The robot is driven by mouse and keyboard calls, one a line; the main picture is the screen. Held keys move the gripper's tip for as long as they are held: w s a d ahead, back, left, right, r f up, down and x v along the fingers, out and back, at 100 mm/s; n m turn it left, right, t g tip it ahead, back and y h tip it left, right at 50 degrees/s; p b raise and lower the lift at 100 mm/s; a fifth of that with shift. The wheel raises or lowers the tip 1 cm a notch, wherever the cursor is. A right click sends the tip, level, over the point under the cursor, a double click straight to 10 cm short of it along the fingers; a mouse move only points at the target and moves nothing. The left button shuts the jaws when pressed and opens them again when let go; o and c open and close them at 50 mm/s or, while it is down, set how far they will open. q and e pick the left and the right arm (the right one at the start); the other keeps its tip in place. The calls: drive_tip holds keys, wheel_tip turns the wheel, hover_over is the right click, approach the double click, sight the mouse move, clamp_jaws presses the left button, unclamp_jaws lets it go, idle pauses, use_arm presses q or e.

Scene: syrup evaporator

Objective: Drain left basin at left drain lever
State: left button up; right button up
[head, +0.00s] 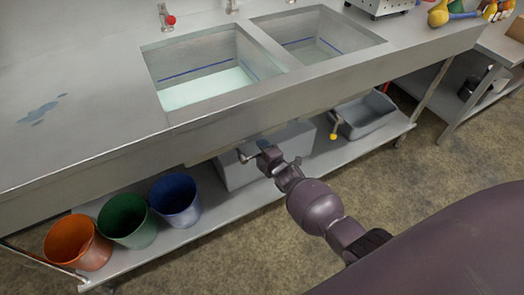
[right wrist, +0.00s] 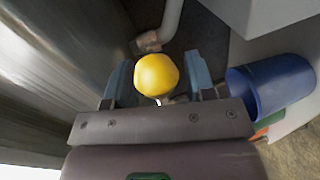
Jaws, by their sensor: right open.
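The left basin (head: 200,92) is set into the steel counter and holds pale water below a blue line on its wall. In the right wrist view, the round yellow knob (right wrist: 157,75) of a drain lever sits between the two blue-grey fingers of my right gripper (right wrist: 158,62), which is open with gaps beside the knob. In the head view my right gripper (head: 257,148) is under the counter's front edge, below the left basin; the yellow knob there is hidden. Another lever with a yellow knob (head: 333,136) hangs farther right. My left gripper is not in view.
The right basin (head: 316,50) stands beside the left one. Orange (head: 75,245), green (head: 128,222) and blue (head: 175,200) buckets stand on the lower shelf at left. A grey tub (head: 366,118) is on the shelf at right. The counter's front edge (head: 100,165) overhangs my gripper.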

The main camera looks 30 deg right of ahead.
drive_tip(key=p+v, duration=0.3)
drive_tip(key=v, duration=0.7)
drive_tip(key=shift+s+r, duration=0.15)
drive_tip(key=shift+s, duration=0.25)
idle(0.4)
